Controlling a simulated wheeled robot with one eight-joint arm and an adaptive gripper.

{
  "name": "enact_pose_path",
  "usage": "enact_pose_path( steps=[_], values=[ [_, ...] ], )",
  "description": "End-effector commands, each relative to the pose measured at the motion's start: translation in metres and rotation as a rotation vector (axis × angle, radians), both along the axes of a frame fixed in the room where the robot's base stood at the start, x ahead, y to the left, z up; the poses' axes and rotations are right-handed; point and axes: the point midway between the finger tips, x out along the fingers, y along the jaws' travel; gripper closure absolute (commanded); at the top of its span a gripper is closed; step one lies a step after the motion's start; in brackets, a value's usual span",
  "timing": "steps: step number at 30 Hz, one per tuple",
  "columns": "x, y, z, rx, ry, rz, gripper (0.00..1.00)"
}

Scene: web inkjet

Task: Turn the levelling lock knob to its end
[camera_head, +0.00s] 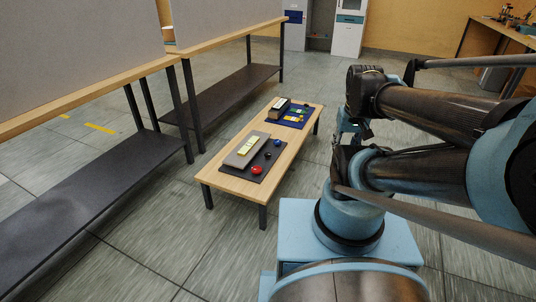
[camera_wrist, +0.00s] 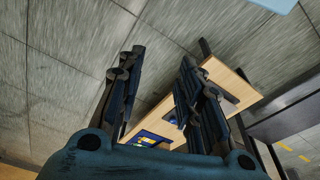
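A dark base plate with a grey block (camera_head: 237,157) lies on the near half of a low wooden table (camera_head: 222,182) in the head view. Beside the block are a red round part (camera_head: 257,169), a small dark part (camera_head: 268,156) and a blue part (camera_head: 277,142). I cannot tell which of these, if any, is the levelling lock knob. My gripper (camera_wrist: 161,62) is open and empty in the wrist view, its two dark fingers apart. It is away from the table, whose top shows beyond the right finger. In the head view my arm partly hides the gripper.
A blue mat (camera_head: 296,119) with yellow pieces and a dark box (camera_head: 279,108) occupy the table's far half. Long benches with dark lower shelves (camera_head: 80,205) and grey panels stand to the left. Cabinets (camera_head: 348,30) and a wooden desk are at the back. Floor around the low table is clear.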

Motion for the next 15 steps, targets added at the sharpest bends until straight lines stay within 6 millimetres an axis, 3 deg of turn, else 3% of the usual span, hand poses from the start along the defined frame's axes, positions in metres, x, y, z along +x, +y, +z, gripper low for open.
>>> enact_pose_path(
  steps=[2, 4, 8, 15],
  values=[
    [0.000, 0.000, 0.000, 0.000, 0.000, 0.000, 0.62],
    [-0.006, 0.000, 0.004, 0.000, -0.008, 0.003, 0.46],
    [-0.001, 0.001, 0.012, -0.005, -0.009, 0.035, 0.45],
    [0.040, 0.009, 0.042, -0.029, 0.006, 0.196, 0.45]
  ],
)
